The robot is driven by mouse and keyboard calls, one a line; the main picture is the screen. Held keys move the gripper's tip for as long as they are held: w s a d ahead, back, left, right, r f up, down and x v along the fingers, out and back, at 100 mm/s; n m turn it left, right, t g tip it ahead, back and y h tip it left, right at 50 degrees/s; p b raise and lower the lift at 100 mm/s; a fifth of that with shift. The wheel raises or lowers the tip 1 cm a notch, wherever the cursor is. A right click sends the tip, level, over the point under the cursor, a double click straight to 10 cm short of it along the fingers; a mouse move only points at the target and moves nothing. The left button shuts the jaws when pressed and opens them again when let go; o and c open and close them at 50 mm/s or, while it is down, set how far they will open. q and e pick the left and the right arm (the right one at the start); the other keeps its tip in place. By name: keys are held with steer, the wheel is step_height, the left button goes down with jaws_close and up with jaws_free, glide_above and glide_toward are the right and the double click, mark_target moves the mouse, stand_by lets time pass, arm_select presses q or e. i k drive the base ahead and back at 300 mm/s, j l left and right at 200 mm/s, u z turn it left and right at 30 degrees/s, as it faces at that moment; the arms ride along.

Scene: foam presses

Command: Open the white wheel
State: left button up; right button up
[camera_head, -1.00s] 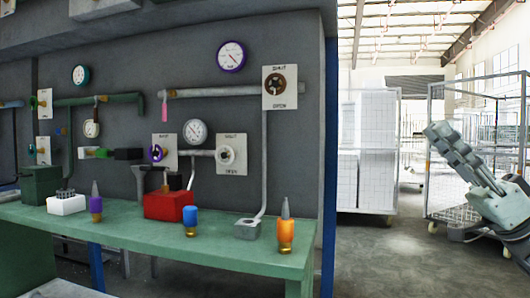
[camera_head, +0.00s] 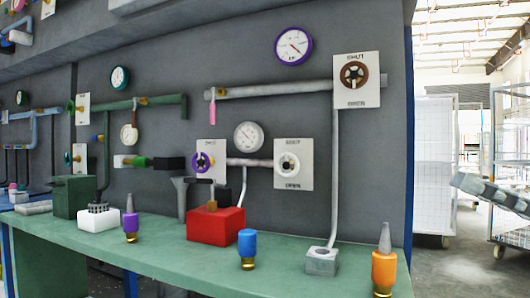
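The white wheel (camera_head: 288,166) is a small round handwheel on a pale plate (camera_head: 306,179) marked SHUT above and OPEN below. The plate is on the grey wall above the green bench, at the right end of a short pipe. My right gripper (camera_head: 466,182) reaches in from the right edge, in front of the wire cages and well to the right of the wheel. It touches nothing that I can see. Its finger gap does not show clearly. My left gripper is out of view.
A brown wheel (camera_head: 354,75) and a purple wheel (camera_head: 204,162) are on nearby plates. Below, the green bench (camera_head: 170,262) carries a red box (camera_head: 215,224), a grey block (camera_head: 322,260) and several coloured bottles, including an orange one (camera_head: 384,268). Open floor lies right of the bench.

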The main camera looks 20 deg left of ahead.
mark_target(287, 165)
steer(key=i+j, duration=0.3)
steer(key=j, duration=0.2)
steer(key=i+j, duration=0.3)
steer(key=j, duration=0.15)
steer(key=i+j, duration=0.35)
steer(key=j, duration=0.15)
